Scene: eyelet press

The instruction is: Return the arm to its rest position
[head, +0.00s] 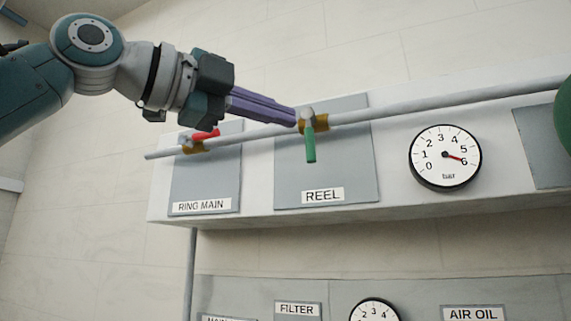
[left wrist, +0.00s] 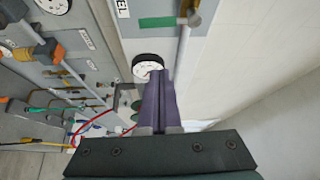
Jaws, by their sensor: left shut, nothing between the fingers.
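My left gripper (head: 294,117) comes in from the left in the head view, with its purple fingers together and nothing between them. Its tips show close to the REEL valve's brass body (head: 316,122); I cannot tell whether they touch it. The green REEL handle (head: 310,145) hangs down, across the pipe. The red RING MAIN handle (head: 206,134) lies roughly along the pipe. In the left wrist view the shut purple fingers (left wrist: 157,78) point up the picture, and the green handle (left wrist: 157,22) is beyond them. My right gripper is not in view.
A grey pipe (head: 430,103) runs across the upper panel. A gauge (head: 445,157) at right reads near 6 bar. A lower panel carries FILTER (head: 297,309) and AIR OIL (head: 473,313) labels. In the left wrist view, coloured hoses, including a red one (left wrist: 88,122), lie at left.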

